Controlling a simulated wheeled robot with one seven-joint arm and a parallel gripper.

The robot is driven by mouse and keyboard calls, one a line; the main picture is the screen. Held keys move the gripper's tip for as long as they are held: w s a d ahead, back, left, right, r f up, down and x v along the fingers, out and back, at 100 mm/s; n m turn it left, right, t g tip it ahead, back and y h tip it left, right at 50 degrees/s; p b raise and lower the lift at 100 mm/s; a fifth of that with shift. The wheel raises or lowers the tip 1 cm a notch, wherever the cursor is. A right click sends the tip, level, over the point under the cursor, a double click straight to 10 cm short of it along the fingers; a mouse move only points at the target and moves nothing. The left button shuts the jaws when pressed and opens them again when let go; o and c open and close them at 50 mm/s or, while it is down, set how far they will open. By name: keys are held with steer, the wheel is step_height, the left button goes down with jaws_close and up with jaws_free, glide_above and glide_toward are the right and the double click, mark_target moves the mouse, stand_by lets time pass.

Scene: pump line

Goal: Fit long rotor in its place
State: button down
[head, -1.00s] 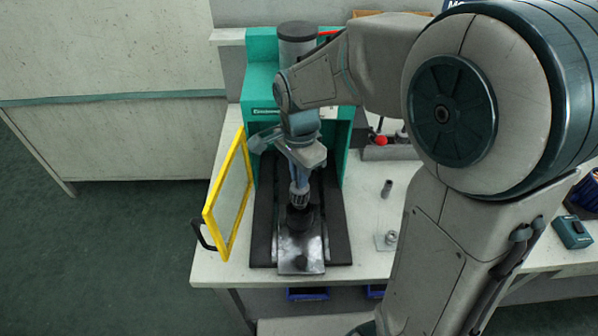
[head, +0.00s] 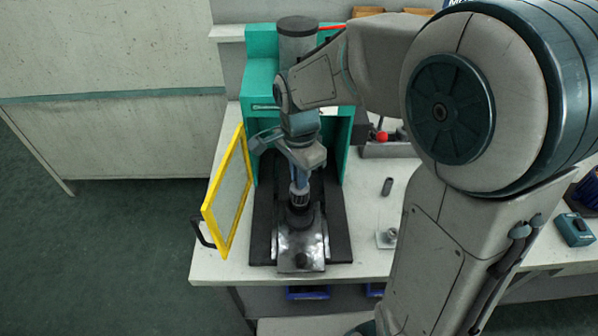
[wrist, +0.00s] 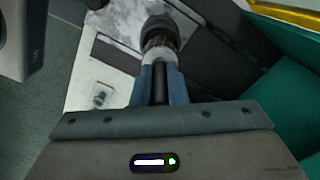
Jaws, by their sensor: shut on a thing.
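My gripper (head: 300,185) points down over the fixture in front of the teal press. In the wrist view its blue-grey fingers (wrist: 160,85) are shut on the long rotor, whose dark shaft (wrist: 160,84) shows between them. A pale collar and a dark ridged end (wrist: 160,38) extend beyond the fingertips; the ridged end (head: 299,199) also shows in the head view. It is just above or at the dark round pump housing (head: 301,220) on the metal plate (head: 298,262). Whether the rotor's tip is inside the housing is hidden.
The teal press (head: 262,75) stands behind, with a grey cylinder on top. Its yellow-framed door (head: 241,215) is open at left. A dark cylinder (head: 387,187) and a small clear-based metal part (head: 388,237) stand right of the fixture on the pale bench.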

steer(key=shift+f+b, duration=0.35)
steer(key=shift+f, duration=0.1)
stand_by(0.7)
steer(key=shift+f+b, duration=0.8)
steer(key=shift+f, duration=0.4)
steer(key=c, duration=1.1)
jaws_free()
steer(key=shift+r+p, duration=1.9)
steer(key=shift+r, duration=0.7)
